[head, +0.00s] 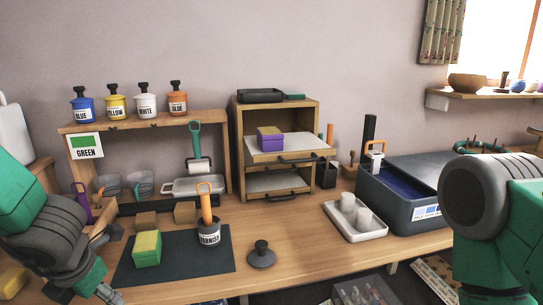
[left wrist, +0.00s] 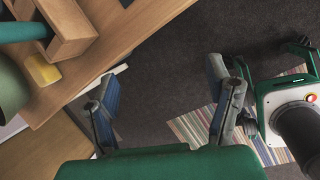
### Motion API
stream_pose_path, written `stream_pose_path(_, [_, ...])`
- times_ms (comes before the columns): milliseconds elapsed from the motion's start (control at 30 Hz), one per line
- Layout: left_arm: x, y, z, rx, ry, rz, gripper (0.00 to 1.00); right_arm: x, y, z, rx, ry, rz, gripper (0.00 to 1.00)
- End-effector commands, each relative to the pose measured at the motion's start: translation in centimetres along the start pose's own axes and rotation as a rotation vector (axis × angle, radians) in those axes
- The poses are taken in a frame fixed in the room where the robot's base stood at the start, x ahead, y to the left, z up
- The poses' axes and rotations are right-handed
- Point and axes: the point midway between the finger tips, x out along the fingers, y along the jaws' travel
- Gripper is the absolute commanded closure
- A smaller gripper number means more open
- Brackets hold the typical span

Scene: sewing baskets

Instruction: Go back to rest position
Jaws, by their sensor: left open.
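My left arm comes in at the lower left of the head view, where its gripper (head: 98,287) is partly cut off by the bottom edge. In the left wrist view the left gripper (left wrist: 163,90) has its fingers wide apart with nothing between them, above the dark floor beside the wooden table (left wrist: 130,40). My right arm shows at the right of the head view, bent downward. Its gripper is out of view.
A green-and-yellow block (head: 147,249) and a varnish pot (head: 208,233) stand on the dark mat (head: 185,262). A black-knobbed lid (head: 261,256) lies beside it. A blue-filled bin (head: 400,205) stands right.

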Motion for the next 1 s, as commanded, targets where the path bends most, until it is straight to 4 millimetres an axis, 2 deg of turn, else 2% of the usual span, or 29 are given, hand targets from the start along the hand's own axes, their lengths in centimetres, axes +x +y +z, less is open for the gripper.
stream_pose_path(167, [3.3, -0.1, -3.1, 0.363, 0.055, 0.046, 0.27, 0.0, 0.0, 0.1, 0.0, -0.001, 0.0, 0.6])
stream_pose_path(267, [5.3, -0.6, -5.1, 0.627, 0.09, 0.061, 0.27, 0.0, 0.0, 0.1, -0.001, -0.001, 0.0, 0.6])
stream_pose_path(367, [7.7, -1.3, -7.7, 0.965, 0.126, 0.058, 0.27, 0.0, 0.0, 0.1, -0.001, -0.001, 0.0, 0.6])
stream_pose_path(467, [10.4, -2.9, -11.4, 1.417, 0.15, 0.017, 0.27, 0.0, 0.0, 0.1, -0.001, -0.001, 0.0, 0.6])
stream_pose_path(600, [13.5, -6.5, -17.6, 2.092, 0.093, -0.113, 0.27, 0.0, 0.0, 0.1, -0.001, -0.001, 0.0, 0.6])
stream_pose_path(700, [14.6, -9.2, -21.7, 2.477, -0.021, -0.219, 0.27, 0.0, 0.0, 0.1, 0.0, -0.001, 0.0, 0.6])
stream_pose_path(800, [14.8, -11.4, -24.9, 2.746, -0.158, -0.303, 0.27, 0.0, 0.0, 0.1, 0.0, -0.001, 0.0, 0.6])
stream_pose_path(900, [14.7, -12.9, -27.0, 2.9, -0.265, -0.352, 0.27, 0.0, 0.0, 0.1, 0.0, -0.001, 0.0, 0.6])
stream_pose_path(1000, [14.6, -13.5, -27.8, 2.962, -0.319, -0.37, 0.27, 0.0, 0.0, 0.1, 0.0, -0.001, 0.0, 0.6])
